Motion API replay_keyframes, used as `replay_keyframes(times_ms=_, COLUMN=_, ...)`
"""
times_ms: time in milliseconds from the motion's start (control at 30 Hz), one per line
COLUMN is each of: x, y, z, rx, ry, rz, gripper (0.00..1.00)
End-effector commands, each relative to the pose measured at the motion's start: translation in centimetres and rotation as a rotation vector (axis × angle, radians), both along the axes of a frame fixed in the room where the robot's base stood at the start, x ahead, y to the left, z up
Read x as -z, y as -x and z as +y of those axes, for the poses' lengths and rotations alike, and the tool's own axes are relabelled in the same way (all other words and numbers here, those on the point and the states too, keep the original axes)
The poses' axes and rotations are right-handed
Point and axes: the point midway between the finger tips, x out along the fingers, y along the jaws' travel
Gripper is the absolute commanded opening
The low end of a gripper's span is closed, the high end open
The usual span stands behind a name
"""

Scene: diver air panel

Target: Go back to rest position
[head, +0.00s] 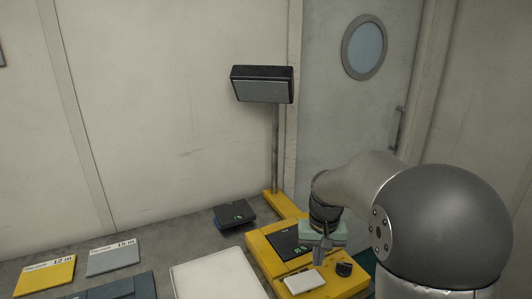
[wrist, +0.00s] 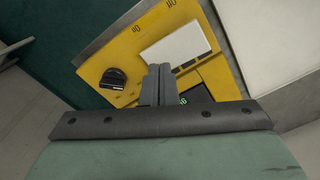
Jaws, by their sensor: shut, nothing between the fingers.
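My gripper (head: 322,250) is above the yellow panel (head: 262,256) in the head view, its fingers pointing down. In the wrist view my gripper (wrist: 157,84) has its two grey fingers together with nothing between them. The fingers overlap the yellow panel (wrist: 120,55) in that view and partly hide a dark display with green marks. A white block (head: 304,281) lies on the panel near the fingertips; it also shows in the wrist view (wrist: 176,46). A black knob (head: 344,269) is to its right in the head view, and also shows in the wrist view (wrist: 113,78).
A post with a dark-framed screen (head: 262,90) rises behind the panel. A dark device (head: 235,214), a yellow card (head: 46,276), a grey card (head: 113,258) and a white tray (head: 215,285) are on the grey counter to the left. A door (head: 345,120) is behind.

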Motion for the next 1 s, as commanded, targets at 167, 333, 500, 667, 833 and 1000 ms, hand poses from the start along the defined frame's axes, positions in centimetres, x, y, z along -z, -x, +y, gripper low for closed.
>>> replay_keyframes(times_ms=167, x=-2.6, y=8.9, z=0.1, rx=-0.028, ry=-0.019, rz=-0.03, gripper=0.0)
replay_keyframes(times_ms=333, x=-2.6, y=17.1, z=0.2, rx=-0.06, ry=-0.01, rz=-0.055, gripper=0.0)
replay_keyframes(times_ms=500, x=-1.6, y=22.0, z=0.1, rx=-0.08, ry=0.007, rz=-0.067, gripper=0.0)
replay_keyframes(times_ms=667, x=-1.2, y=23.3, z=0.1, rx=-0.086, ry=0.013, rz=-0.068, gripper=0.0)
replay_keyframes(times_ms=833, x=-1.1, y=23.3, z=0.1, rx=-0.086, ry=0.013, rz=-0.068, gripper=0.0)
replay_keyframes(times_ms=1000, x=-1.2, y=23.3, z=0.1, rx=-0.085, ry=0.012, rz=-0.068, gripper=0.0)
